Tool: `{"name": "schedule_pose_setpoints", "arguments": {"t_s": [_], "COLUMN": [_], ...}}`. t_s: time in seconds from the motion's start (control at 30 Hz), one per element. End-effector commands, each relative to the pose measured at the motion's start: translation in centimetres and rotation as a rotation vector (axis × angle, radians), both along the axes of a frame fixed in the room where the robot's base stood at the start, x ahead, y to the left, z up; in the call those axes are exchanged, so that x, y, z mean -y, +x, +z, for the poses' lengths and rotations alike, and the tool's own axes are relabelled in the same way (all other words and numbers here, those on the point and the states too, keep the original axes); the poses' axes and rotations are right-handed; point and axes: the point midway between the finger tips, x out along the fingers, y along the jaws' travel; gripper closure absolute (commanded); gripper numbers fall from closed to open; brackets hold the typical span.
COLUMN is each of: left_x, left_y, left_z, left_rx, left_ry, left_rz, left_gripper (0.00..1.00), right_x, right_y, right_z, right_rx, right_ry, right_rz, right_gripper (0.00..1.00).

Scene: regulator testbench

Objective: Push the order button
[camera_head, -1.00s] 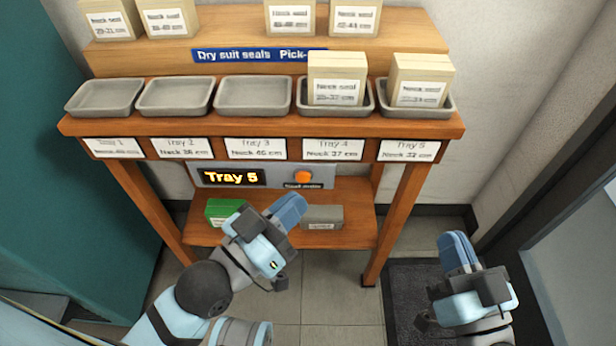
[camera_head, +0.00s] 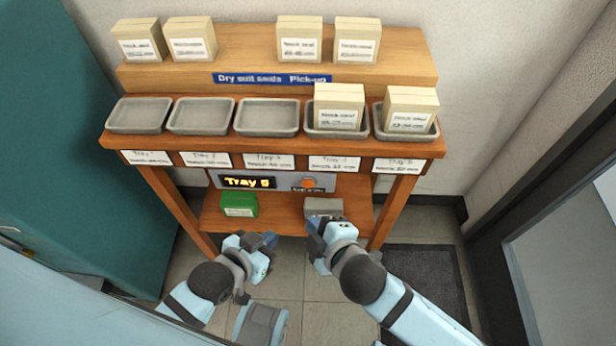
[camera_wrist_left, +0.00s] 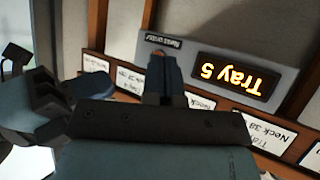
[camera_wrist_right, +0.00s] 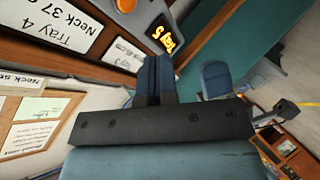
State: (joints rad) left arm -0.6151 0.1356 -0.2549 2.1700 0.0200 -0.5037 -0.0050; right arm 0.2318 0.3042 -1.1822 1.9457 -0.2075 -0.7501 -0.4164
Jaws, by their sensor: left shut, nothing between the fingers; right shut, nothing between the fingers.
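The round orange order button (camera_head: 309,183) sits on a grey panel (camera_head: 340,184) under the shelf. It is right of a lit display (camera_head: 248,182) reading "Tray 5". The button shows at the top of the right wrist view (camera_wrist_right: 124,5); in the left wrist view the fingers mostly cover it. My left gripper (camera_head: 268,240) is shut and empty, below the panel in the head view, with its fingers (camera_wrist_left: 163,75) pointing toward the button area. My right gripper (camera_head: 314,227) is shut and empty, below the button in the head view. Contact with the button is not visible.
Above the panel, a shelf holds several grey trays (camera_head: 267,117); the two rightmost hold a box each. A green box (camera_head: 239,204) and a grey box (camera_head: 323,207) sit on the lower shelf. Wooden legs (camera_head: 392,212) flank the space. A teal cabinet (camera_head: 110,190) stands left.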

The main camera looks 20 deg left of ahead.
Motion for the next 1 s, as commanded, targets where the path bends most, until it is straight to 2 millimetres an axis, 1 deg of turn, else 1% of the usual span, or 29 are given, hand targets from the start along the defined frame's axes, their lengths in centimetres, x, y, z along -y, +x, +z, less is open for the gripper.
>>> {"name": "schedule_pose_setpoints", "arguments": {"t_s": [0.03,0.1,0.23,0.63,0.77,0.87,1.0], "left_x": [0.0,0.0,0.0,0.1,0.1,0.1,0.3], "left_y": [0.0,0.0,0.0,0.1,0.1,0.1,0.2], "left_z": [-0.1,-0.1,-0.1,-0.1,-0.2,-0.4,-0.5], "left_rx": [0.001,0.002,0.003,0.003,0.006,0.010,0.019], "left_ry": [0.000,-0.001,-0.001,-0.002,-0.005,-0.009,-0.017], "left_rz": [0.000,-0.001,-0.001,0.000,-0.001,-0.002,-0.003], "left_gripper": [1.00,1.00,1.00,1.00,1.00,1.00,1.00], "right_x": [-0.7,-1.4,-1.9,-2.0,-2.2,-2.5,-3.1], "right_y": [-0.2,-0.7,-1.2,-1.4,-0.7,0.4,2.3], "right_z": [-1.1,-2.1,-3.3,-3.5,-3.5,-3.6,-3.7], "right_rx": [0.060,0.118,0.176,0.185,0.187,0.188,0.187], "right_ry": [-0.035,-0.066,-0.096,-0.100,-0.099,-0.099,-0.099], "right_rz": [0.072,0.149,0.228,0.243,0.242,0.242,0.241], "right_gripper": [1.00,1.00,1.00,1.00,1.00,1.00,1.00]}}
